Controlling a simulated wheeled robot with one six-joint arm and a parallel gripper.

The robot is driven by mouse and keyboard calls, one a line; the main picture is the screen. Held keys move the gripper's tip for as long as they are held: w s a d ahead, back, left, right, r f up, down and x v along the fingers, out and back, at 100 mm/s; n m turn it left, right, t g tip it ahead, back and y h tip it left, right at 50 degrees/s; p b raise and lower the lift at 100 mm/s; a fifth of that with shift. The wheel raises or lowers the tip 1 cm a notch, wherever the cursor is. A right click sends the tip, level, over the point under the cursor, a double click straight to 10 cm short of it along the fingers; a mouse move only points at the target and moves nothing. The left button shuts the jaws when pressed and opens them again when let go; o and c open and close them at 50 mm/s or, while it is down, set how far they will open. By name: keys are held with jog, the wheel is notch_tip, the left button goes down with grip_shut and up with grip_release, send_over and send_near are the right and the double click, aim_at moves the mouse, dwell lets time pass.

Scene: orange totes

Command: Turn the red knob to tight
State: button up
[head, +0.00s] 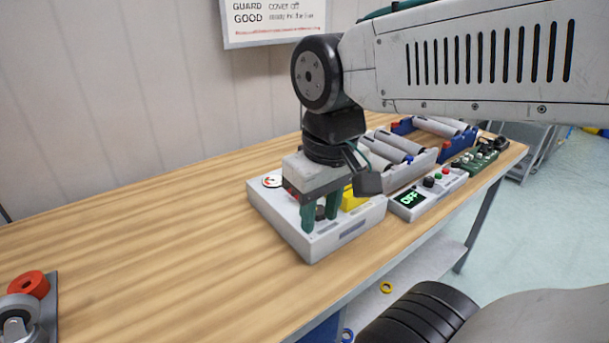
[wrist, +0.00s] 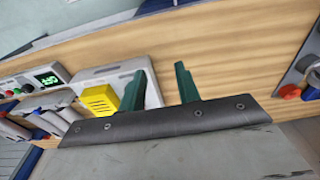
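My gripper (head: 320,213) points down over a light grey box (head: 325,243) on the wooden bench. Its two green fingers stand apart, and in the wrist view (wrist: 160,72) only the box edge and bench show between them. A small dark round part (head: 320,212) shows behind or between the fingers in the head view; I cannot tell whether they touch it. A red round knob (head: 30,284) sits on a grey fitting at the far left of the bench, well away from my gripper. Red parts also show on a fitting at the right of the wrist view (wrist: 290,91).
The grey box carries a yellow block (head: 353,198) and a round white dial (head: 272,181). A control panel (head: 428,190) reading OFF, a roller tray (head: 405,165) and a green board (head: 477,158) stand to the right. The bench's left middle is clear.

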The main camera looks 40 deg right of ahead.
jog(key=shift+g, duration=0.6)
jog(key=w+d+f, duration=0.1)
jog(key=w+d, duration=0.2)
jog(key=w, duration=0.4)
jog(key=w+d+f, duration=0.2)
jog(key=w+d, duration=0.2)
jog(key=w, duration=0.4)
jog(key=w+d+f, duration=0.2)
jog(key=w+d, duration=0.2)
jog(key=w, duration=0.4)
jog(key=shift+w, duration=0.1)
notch_tip(320, 180, down, 8)
jog(key=shift+r, duration=0.2)
jog(key=shift+c, duration=0.3)
grip_shut()
